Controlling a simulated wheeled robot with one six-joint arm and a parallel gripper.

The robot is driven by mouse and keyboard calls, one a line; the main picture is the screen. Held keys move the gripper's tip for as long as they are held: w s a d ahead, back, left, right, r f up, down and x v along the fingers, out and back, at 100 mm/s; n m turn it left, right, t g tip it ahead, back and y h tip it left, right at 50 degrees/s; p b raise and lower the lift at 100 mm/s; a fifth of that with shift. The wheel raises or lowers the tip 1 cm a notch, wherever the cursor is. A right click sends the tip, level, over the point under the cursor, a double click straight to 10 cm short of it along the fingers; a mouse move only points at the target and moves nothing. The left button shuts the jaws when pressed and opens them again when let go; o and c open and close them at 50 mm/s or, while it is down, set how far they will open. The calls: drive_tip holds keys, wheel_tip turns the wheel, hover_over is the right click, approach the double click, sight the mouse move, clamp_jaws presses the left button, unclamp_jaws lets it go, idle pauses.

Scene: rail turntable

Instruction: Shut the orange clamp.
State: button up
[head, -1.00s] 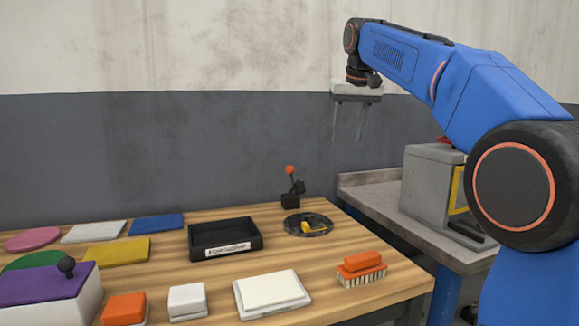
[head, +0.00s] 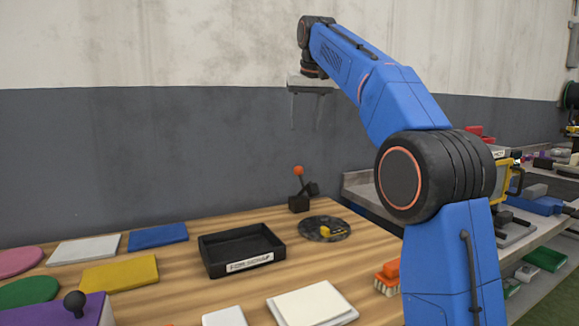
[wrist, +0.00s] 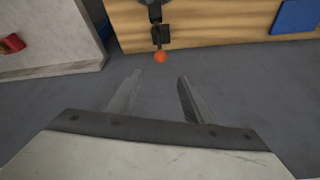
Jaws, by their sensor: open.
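The orange clamp (head: 299,171) is a small black clamp with an orange ball on its lever. It stands at the back edge of the wooden table, and its lever points up in the head view. The clamp (wrist: 160,57) also shows in the wrist view, at the top centre, with the orange ball nearest the fingers. My gripper (head: 306,110) is high above the clamp in the head view, in front of the wall. In the wrist view my gripper (wrist: 159,76) is open and empty, with the ball beyond its fingertips and not touching them.
A black turntable disc (head: 324,229) with a yellow piece lies in front of the clamp. A black labelled tray (head: 210,258) is to its left. An orange brush (head: 387,279) is partly behind my arm. A grey bench (head: 360,188) adjoins at the right.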

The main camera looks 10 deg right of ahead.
sight(299, 167)
drive_tip(key=x, duration=1.7)
clamp_jaws()
